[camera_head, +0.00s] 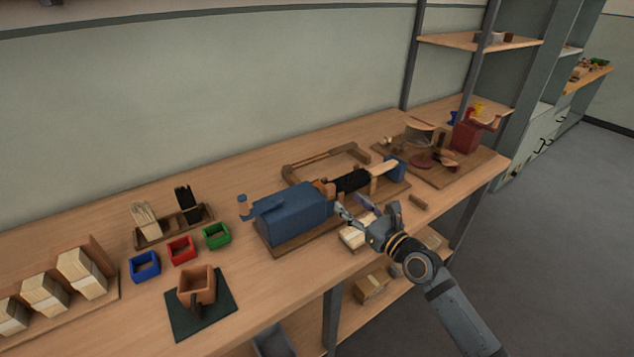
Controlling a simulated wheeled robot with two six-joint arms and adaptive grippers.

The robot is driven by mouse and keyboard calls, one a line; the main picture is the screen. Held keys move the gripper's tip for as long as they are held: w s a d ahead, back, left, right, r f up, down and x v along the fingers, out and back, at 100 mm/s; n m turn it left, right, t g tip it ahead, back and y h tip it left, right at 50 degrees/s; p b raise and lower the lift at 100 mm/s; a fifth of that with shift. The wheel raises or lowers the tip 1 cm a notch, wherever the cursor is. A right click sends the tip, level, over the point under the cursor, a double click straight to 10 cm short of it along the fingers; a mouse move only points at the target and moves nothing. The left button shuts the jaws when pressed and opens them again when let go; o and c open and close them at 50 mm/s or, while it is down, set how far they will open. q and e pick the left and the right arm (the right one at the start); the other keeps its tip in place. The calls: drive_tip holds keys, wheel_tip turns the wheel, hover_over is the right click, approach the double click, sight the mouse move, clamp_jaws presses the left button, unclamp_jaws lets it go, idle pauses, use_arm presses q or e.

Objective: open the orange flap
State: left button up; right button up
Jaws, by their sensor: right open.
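No part is plainly an orange flap. A small orange-brown box (198,284) stands on a dark green mat (222,306) near the table's front edge, left of the middle; a narrow upright piece is at its front. Small orange-brown parts (325,190) also sit at the right end of a blue machine (295,214). I cannot tell which part is the flap. My right gripper (367,212) is open, just right of the blue machine, by a pale block stack (355,236) that it partly hides. I cannot tell whether it touches anything. My left gripper is out of view.
Blue (145,266), red (181,250) and green (216,236) open boxes stand left of the machine. A wooden holder (176,228) carries pale and black bundles. A board (440,172) with a red device (470,132) is at the right. Shelf posts rise behind.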

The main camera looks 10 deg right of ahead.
sight(332, 188)
drive_tip(key=shift+r, duration=0.15)
drive_tip(key=b+x, duration=0.1)
drive_tip(key=x, duration=0.4)
drive_tip(key=shift+a, duration=0.1)
drive_tip(key=b+x, duration=0.1)
drive_tip(key=x, duration=0.3)
drive_tip(key=shift+w, duration=0.4)
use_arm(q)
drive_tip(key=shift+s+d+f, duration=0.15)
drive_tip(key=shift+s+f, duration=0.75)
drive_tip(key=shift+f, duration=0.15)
use_arm(e)
clamp_jaws()
